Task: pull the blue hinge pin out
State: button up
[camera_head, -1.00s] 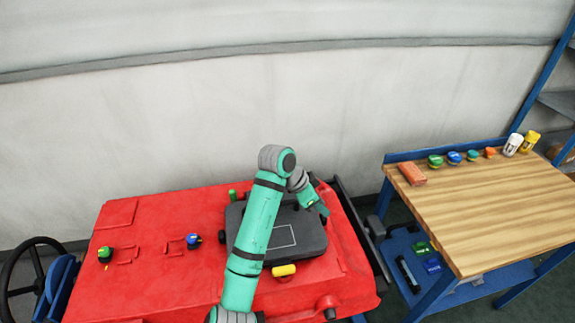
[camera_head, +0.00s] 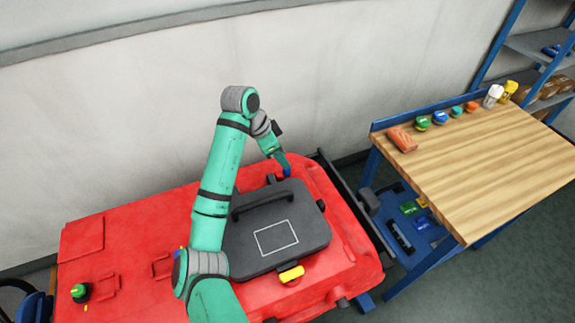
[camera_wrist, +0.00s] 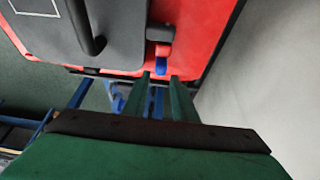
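The blue hinge pin (camera_wrist: 160,66) shows in the wrist view as a small blue end below a red part, beside the dark grey lid (camera_wrist: 50,35). In the head view the blue pin (camera_head: 287,172) is at the back edge of the lid (camera_head: 272,248), right at my gripper's tip. My gripper (camera_wrist: 161,78) is open, its two green fingers apart, with the blue end in line with the gap between the fingertips. I cannot tell whether the fingers touch it. In the head view my gripper (camera_head: 283,162) reaches down from the back.
The lid has a black handle (camera_head: 262,200) and a yellow latch-like part (camera_head: 292,273) in front. It sits on a red tank body (camera_head: 335,262). A green-capped knob (camera_head: 80,292) is at left. A wooden workbench (camera_head: 490,160) stands at right; a pale wall is behind.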

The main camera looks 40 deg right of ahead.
jog(key=x, duration=0.4)
jog(key=shift+a+f, duration=0.2)
jog(key=shift+a, duration=0.05)
jog(key=shift+x, duration=0.9)
jog(key=shift+d, duration=0.15)
jog(key=shift+w, duration=0.1)
grip_shut()
